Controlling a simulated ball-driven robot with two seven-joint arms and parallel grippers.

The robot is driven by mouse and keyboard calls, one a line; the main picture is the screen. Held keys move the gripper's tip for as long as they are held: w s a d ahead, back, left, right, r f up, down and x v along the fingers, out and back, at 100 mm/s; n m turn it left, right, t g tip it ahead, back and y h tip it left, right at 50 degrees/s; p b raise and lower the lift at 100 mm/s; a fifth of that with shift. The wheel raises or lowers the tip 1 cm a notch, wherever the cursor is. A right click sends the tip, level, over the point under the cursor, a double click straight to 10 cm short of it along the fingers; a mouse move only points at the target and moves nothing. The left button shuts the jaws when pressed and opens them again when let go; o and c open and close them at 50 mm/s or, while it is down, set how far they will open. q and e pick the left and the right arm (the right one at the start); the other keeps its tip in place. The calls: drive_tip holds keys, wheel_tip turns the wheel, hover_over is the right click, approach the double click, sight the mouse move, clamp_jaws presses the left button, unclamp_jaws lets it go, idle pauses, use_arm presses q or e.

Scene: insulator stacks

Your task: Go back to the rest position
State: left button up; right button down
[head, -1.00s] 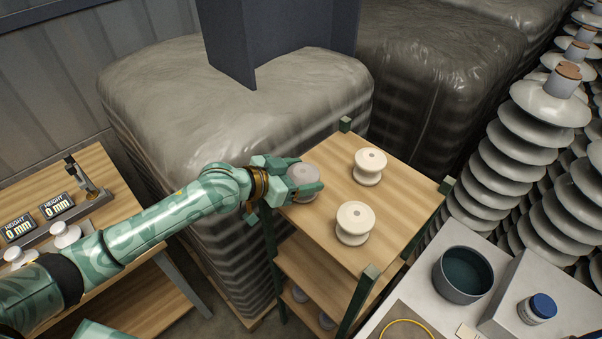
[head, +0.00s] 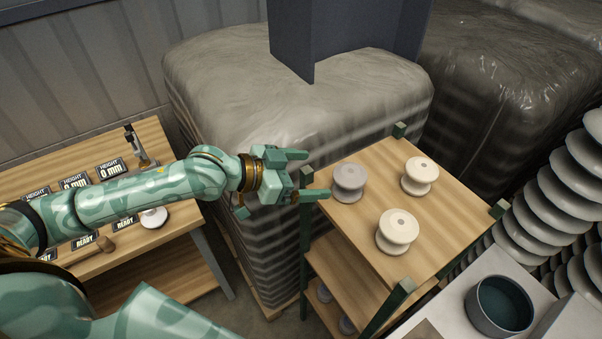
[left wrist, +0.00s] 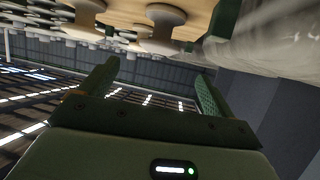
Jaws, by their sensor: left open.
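My left gripper (head: 306,174) is open and empty in the head view. It is just left of the wooden shelf's top, with a fingertip close to the nearest spool-shaped insulator. That grey insulator (head: 349,183) stands upright on the shelf top (head: 375,215), outside the jaws. Two cream insulators stand there too, one at the back (head: 420,176) and one in front (head: 397,232). In the left wrist view, nothing lies between the open fingers (left wrist: 152,92); insulators and a wooden board show at the top, the picture being tilted. My right gripper is not in view.
A wrapped pallet load (head: 240,90) stands behind my left arm. A wooden bench (head: 160,245) with height displays is at left. A dark bucket (head: 499,305) stands on a pale surface at lower right. Stacked ribbed insulators (head: 580,170) line the right edge.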

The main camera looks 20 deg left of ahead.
use_arm(q)
drive_tip(key=shift+s+a+r, duration=0.3)
drive_tip(key=shift+s+a, duration=0.05)
drive_tip(key=shift+s, duration=0.1)
